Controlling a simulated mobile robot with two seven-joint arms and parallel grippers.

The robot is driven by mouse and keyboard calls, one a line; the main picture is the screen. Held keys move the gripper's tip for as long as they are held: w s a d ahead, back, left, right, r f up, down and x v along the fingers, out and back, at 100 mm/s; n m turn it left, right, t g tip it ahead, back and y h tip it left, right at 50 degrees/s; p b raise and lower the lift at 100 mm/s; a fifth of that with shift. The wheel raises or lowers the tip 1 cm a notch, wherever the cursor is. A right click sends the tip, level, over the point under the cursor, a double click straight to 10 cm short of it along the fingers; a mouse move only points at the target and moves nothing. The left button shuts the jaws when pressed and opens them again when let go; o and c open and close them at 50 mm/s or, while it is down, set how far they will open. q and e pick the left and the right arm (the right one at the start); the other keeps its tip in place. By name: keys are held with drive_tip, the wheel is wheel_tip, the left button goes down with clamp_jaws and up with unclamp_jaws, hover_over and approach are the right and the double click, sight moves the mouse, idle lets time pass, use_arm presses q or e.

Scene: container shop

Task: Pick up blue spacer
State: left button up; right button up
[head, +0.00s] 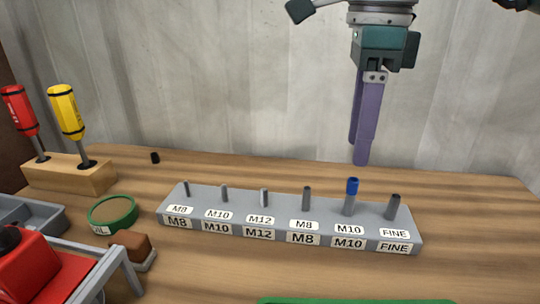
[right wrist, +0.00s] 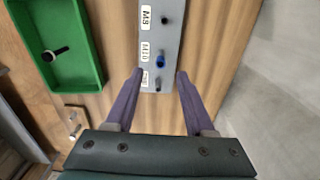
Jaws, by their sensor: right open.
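The blue spacer (head: 352,186) sits on top of a grey peg in the grey labelled rack (head: 270,214), at the M10 place second from the right. It also shows in the right wrist view (right wrist: 160,61), beside the M10 label and just beyond the fingertips. My right gripper (head: 361,160) hangs above and behind the rack, its purple fingers pointing down, apart from the spacer. In the right wrist view my right gripper (right wrist: 159,73) is open with nothing held between its fingers. My left gripper is not in view.
Several grey pegs stand in the rack, including a FINE peg (head: 393,206) right of the spacer. A green tray (right wrist: 92,77) holds a dark bolt (right wrist: 55,53). At left are a wooden screwdriver block (head: 68,177), a green round dish (head: 113,228) and a red item (head: 28,262).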

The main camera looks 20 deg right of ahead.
sight(353, 182)
wheel_tip(353, 182, down, 6)
drive_tip(key=shift+d+p, duration=0.15)
drive_tip(key=shift+p, duration=0.2)
clamp_jaws()
idle(0.5)
